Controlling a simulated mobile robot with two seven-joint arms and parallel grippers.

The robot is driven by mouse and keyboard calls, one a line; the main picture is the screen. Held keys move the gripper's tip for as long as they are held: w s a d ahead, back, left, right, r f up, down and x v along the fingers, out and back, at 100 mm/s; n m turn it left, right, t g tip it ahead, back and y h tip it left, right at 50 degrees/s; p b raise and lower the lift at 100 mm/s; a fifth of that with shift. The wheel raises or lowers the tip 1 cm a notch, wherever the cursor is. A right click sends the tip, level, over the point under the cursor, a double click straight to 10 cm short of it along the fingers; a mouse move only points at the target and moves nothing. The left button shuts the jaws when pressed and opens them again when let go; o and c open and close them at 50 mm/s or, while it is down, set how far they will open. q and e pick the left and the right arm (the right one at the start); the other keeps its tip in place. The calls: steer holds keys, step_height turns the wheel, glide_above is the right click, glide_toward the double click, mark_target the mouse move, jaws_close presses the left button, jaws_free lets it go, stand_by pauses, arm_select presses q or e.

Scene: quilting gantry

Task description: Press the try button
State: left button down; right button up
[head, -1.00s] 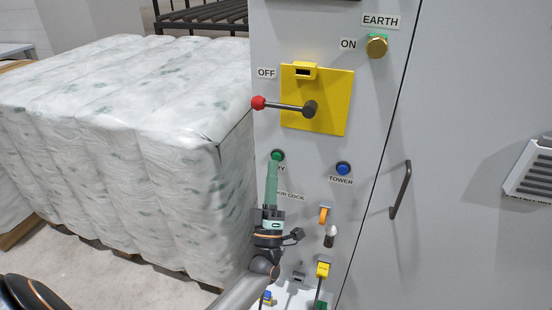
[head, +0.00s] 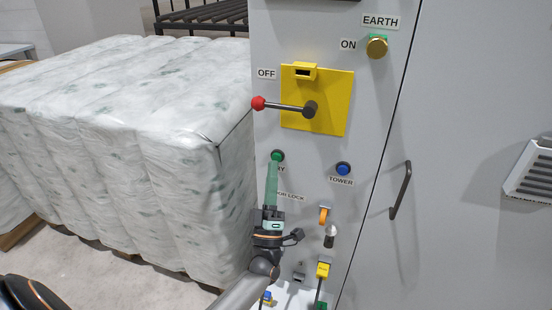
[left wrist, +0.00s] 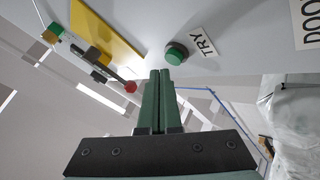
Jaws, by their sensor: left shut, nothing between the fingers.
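The try button is a round green button (head: 277,155) on the grey cabinet front (head: 380,130), below the yellow switch plate. In the left wrist view the green button (left wrist: 176,53) sits beside its TRY label (left wrist: 206,43). My left gripper (head: 272,165) is shut with nothing between its green fingers, which point up at the button. In the left wrist view the fingertips (left wrist: 160,73) are just below and left of the button; I cannot tell whether they touch it. In the head view the fingers partly cover the TRY label. My right gripper is not in view.
A red-knobbed lever (head: 259,103) on the yellow plate (head: 335,110) is above the button. A blue TOWER button (head: 343,168) is to the right, with an orange switch (head: 324,215) lower. Wrapped bales (head: 130,130) stand close on the left.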

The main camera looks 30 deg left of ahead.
arm_select(q)
steer(key=shift+w, duration=0.1)
stand_by(0.6)
steer(key=shift+w+a+b, duration=0.15)
steer(key=shift+w+b, duration=0.15)
steer(key=shift+b, duration=0.05)
steer(key=shift+w+a+b, duration=0.1)
steer(key=shift+w+b, duration=0.25)
steer(key=shift+w, duration=0.1)
stand_by(0.5)
steer(key=shift+s, duration=0.2)
steer(key=shift+s+d+p, duration=0.25)
steer(key=shift+s+p, duration=0.2)
steer(key=shift+s, duration=0.25)
steer(key=s+p, duration=0.1)
steer(key=s, duration=0.1)
steer(key=s+d+p, duration=0.1)
steer(key=s, duration=0.1)
steer(key=shift+s+d, duration=0.1)
steer(key=shift+s, duration=0.3)
